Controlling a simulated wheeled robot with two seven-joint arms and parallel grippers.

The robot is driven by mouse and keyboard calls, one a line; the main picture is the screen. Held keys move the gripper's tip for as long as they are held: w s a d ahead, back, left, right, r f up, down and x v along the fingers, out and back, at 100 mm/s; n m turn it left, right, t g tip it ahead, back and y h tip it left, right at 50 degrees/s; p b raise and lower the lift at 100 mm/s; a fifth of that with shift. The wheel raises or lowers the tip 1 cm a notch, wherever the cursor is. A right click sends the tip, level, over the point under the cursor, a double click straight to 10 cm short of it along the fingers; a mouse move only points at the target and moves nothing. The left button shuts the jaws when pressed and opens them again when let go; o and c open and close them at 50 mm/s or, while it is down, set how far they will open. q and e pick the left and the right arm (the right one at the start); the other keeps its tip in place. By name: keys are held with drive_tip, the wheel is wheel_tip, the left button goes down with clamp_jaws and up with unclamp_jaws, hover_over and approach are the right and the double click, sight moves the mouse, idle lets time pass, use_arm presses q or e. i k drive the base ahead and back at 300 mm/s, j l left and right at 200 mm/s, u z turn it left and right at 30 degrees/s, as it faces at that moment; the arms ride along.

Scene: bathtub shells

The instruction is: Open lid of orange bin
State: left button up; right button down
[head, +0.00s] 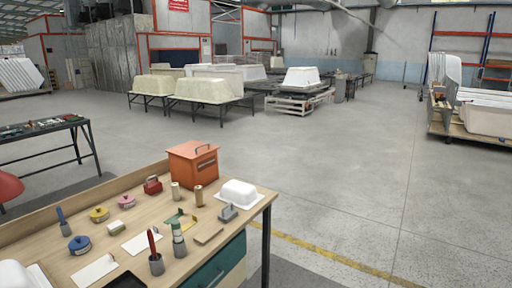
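The orange bin (193,168) stands at the back of the wooden workbench, left of the middle of the head view. Neither of my grippers is in view, and nothing touches the bin.
Open floor (340,180) lies to the right.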

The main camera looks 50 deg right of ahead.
sight(193, 149)
drive_tip(key=z, duration=1.05)
drive_tip(key=i+l+u, duration=0.15)
drive_tip(key=i+l, duration=0.3)
drive_tip(key=l, duration=0.1)
